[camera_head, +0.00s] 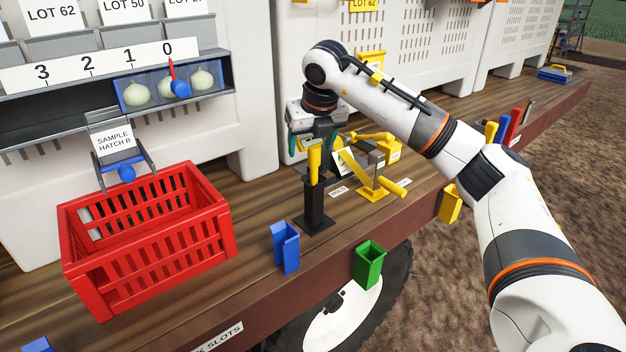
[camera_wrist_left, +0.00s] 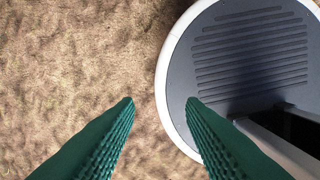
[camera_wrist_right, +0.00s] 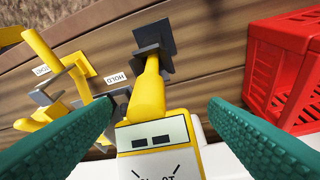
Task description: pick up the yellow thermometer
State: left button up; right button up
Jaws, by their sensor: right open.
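The yellow thermometer (camera_head: 314,168) stands upright in a black holder (camera_head: 315,211) on the wooden bench. In the right wrist view its yellow handle (camera_wrist_right: 148,92) runs to the holder (camera_wrist_right: 155,48), and its body with a white display face (camera_wrist_right: 152,137) is nearest the camera. My right gripper (camera_head: 314,142) is over the thermometer's top and hides part of it in the head view. Its green fingers (camera_wrist_right: 163,102) are apart, one on each side, with visible gaps. My left gripper (camera_wrist_left: 158,102) is open and empty, above bare ground and my base; the head view does not show it.
A yellow stand (camera_head: 378,184) with arms is just right of the holder. A red crate (camera_head: 150,260) stands to the left. Blue (camera_head: 286,247) and green (camera_head: 370,264) holders are at the bench's front edge. Large white bins (camera_head: 410,50) stand behind.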

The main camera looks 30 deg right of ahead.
aim_at(309, 164)
jog(key=p+x, duration=0.1)
jog(key=x, duration=0.2)
jog(key=shift+f, duration=0.35)
jog(key=shift+w+f, duration=0.15)
jog(key=shift+f, duration=0.2)
jog(key=shift+w+d+f, duration=0.1)
jog(key=shift+f, duration=0.05)
pick_arm(q)
jog(key=shift+w+r, duration=0.7)
jog(key=shift+w, duration=0.05)
pick_arm(e)
jog(key=c, duration=1.4)
jog(key=shift+o, duration=0.2)
